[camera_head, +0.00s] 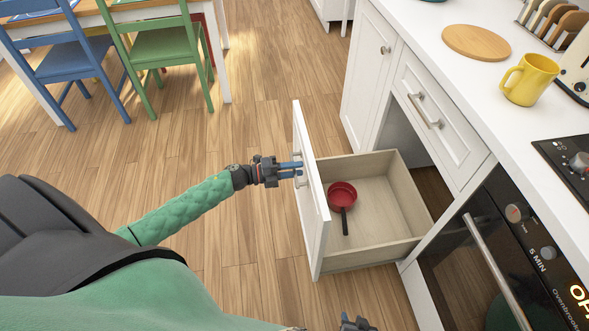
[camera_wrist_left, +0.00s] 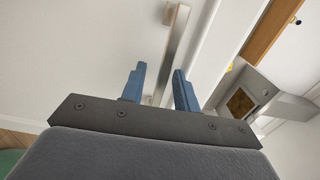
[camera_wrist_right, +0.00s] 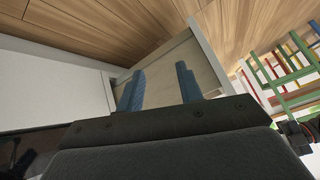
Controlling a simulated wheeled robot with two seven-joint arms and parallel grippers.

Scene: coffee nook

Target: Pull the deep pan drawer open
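The deep pan drawer (camera_head: 312,215) is pulled well out of the white cabinet, with its wooden inside showing. A red pan (camera_head: 342,194) with a dark handle lies in it. My left gripper (camera_head: 297,170) is at the drawer's front. In the left wrist view its blue fingers (camera_wrist_left: 160,85) are apart, with the metal bar handle (camera_wrist_left: 172,50) running between them; contact cannot be told. My right gripper (camera_head: 356,324) is at the bottom edge of the head view, away from the handle. In the right wrist view its fingers (camera_wrist_right: 161,85) are apart and empty, with the drawer (camera_wrist_right: 170,75) beyond.
A closed upper drawer (camera_head: 442,120) and a cabinet door (camera_head: 370,70) are beside the opening. The oven (camera_head: 470,250) with its bar handle is at the lower right. A yellow mug (camera_head: 527,82) stands on the counter. The floor left of the drawer is clear up to the chairs.

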